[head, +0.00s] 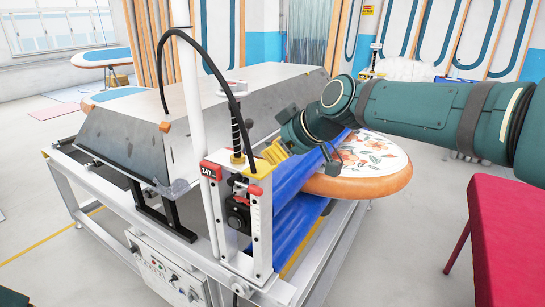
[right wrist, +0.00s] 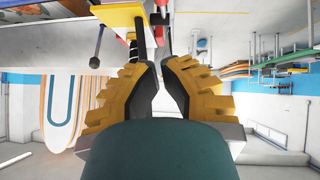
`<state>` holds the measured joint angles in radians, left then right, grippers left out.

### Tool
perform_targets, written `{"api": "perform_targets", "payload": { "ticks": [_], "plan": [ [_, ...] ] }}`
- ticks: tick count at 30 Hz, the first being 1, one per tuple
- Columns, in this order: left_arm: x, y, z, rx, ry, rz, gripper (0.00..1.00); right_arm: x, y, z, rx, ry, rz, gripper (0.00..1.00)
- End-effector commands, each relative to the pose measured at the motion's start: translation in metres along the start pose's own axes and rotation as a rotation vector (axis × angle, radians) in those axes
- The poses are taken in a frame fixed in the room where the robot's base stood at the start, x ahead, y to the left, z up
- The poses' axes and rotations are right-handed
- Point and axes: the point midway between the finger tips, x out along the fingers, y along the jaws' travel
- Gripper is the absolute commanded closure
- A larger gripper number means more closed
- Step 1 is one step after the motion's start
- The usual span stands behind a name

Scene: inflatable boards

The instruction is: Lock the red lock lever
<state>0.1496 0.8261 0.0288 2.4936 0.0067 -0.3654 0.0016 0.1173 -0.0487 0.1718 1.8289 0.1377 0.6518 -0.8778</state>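The press unit (head: 240,205) at the table's end carries a red block marked 147 (head: 210,170) and a small red part (head: 255,190) on its right side. I cannot tell for certain which red part is the lock lever. My right gripper (head: 268,156), with yellow fingers, is just above and behind the unit's top. In the right wrist view (right wrist: 158,68) its dark fingertips are close together with a narrow gap and nothing clearly held. A red piece (right wrist: 132,45) and a yellow bar (right wrist: 122,12) lie beyond the tips. My left gripper is not in view.
A black hose (head: 195,48) arches over the unit beside a white post (head: 188,70). Blue rolled sheet (head: 290,215) and a floral board (head: 375,160) lie behind the unit. A control box (head: 160,270) hangs below. A red table (head: 505,230) stands at right.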

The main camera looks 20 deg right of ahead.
Motion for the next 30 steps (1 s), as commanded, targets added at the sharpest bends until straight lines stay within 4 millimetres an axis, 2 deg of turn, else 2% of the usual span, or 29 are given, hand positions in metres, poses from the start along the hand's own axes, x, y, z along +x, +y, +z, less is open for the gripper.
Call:
{"api": "perform_targets", "payload": {
  "ticks": [13, 19, 30],
  "plan": [
    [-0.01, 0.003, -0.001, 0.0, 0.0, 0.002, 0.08, 0.086, 0.0, 0.003, 0.002, -0.003, -0.003, 1.0],
    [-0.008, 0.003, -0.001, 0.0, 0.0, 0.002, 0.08, 0.103, 0.0, 0.023, 0.002, -0.002, -0.001, 1.0],
    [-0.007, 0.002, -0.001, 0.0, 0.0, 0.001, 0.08, 0.109, 0.0, 0.029, 0.0, 0.0, 0.0, 1.0]
  ]
}}
